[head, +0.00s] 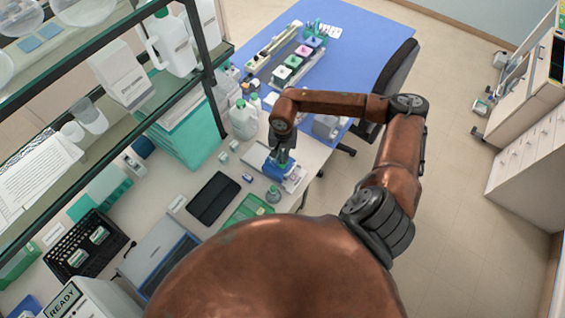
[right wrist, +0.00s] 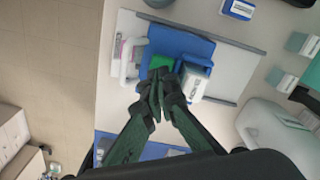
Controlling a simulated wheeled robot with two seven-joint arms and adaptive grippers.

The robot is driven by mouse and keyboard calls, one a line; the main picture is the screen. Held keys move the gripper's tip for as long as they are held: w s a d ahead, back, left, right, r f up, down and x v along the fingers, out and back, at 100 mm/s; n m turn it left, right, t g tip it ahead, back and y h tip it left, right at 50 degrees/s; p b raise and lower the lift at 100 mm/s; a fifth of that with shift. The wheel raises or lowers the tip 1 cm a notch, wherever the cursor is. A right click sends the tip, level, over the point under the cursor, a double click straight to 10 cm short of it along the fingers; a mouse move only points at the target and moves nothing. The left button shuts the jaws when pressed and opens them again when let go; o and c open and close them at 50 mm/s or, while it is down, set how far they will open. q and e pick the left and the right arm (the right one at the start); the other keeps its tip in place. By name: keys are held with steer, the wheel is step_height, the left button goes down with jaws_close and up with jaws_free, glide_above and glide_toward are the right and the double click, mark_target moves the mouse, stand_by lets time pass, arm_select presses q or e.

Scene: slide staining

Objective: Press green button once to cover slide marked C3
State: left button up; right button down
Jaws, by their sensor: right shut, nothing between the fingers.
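A blue device (head: 273,172) sits on the bench beneath my right gripper (head: 283,156). In the right wrist view the blue device (right wrist: 180,38) has a green button (right wrist: 160,62) and a white block (right wrist: 193,82) on it. My right gripper (right wrist: 160,84) is shut and empty, with its fingertips over the near edge of the green button. I cannot tell whether they touch it. A white piece with pinkish parts (right wrist: 127,52) lies beside the device. No C3 marking is legible. My left gripper is not in view.
A white jug (head: 243,120) stands behind. A blue mat (head: 350,45) carries colored blocks. Shelves (head: 130,115) overhang the left.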

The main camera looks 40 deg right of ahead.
steer(key=shift+f+b, duration=0.95)
steer(key=shift+f, duration=0.05)
stand_by(0.3)
steer(key=shift+r, duration=0.1)
steer(key=shift+r+p, duration=1.3)
steer(key=shift+r, duration=2.15)
steer(key=shift+a, duration=0.1)
